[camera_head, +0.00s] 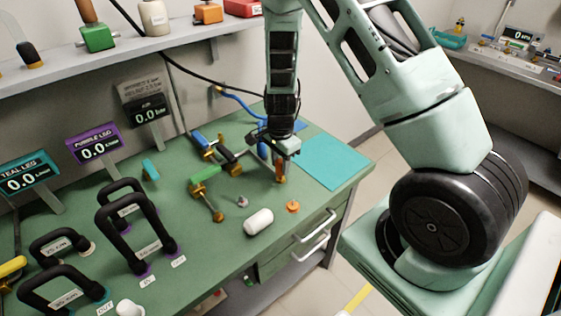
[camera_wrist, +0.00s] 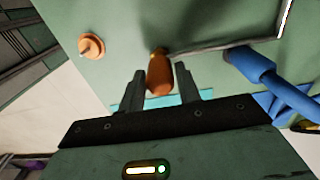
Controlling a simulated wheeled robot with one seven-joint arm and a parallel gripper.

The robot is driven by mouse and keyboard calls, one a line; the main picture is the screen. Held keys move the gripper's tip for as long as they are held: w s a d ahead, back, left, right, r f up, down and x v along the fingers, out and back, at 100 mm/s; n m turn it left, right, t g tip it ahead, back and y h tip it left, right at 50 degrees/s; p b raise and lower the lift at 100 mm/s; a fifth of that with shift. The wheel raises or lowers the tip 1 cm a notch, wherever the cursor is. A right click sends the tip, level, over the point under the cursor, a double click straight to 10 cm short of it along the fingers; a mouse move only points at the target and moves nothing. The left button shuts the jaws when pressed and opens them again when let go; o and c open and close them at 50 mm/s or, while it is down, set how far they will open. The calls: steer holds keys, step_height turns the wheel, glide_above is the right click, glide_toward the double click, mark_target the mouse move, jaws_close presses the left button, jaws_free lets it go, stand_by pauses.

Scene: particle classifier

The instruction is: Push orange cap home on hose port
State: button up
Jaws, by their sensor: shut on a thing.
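My gripper (camera_head: 280,158) points down over the right part of the green bench. It is shut on a slim orange-brown piece (camera_head: 281,174), which also shows between the fingers in the wrist view (camera_wrist: 159,76). A round, flat orange cap-like part (camera_head: 292,206) with a small raised centre lies on the bench, apart from my gripper. It shows at the upper left of the wrist view (camera_wrist: 92,46). I cannot tell which orange piece is the cap, nor whether the held one touches the bench. No hose port is clearly identifiable.
A blue fitting (camera_wrist: 250,66) with a blue hose lies beside my gripper. A white cylinder (camera_head: 258,222), a small grey part (camera_head: 242,201) and a green-handled valve (camera_head: 205,175) lie nearby. A teal mat (camera_head: 330,160) is clear. Black handles (camera_head: 135,228) stand at left.

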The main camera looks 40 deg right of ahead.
mark_target(280, 160)
steer(key=shift+f+b, duration=0.75)
steer(key=shift+f, duration=0.4)
steer(key=o, duration=1.1)
steer(key=shift+c, duration=0.2)
step_height(280, 160, up, 17)
steer(key=shift+r, duration=0.2)
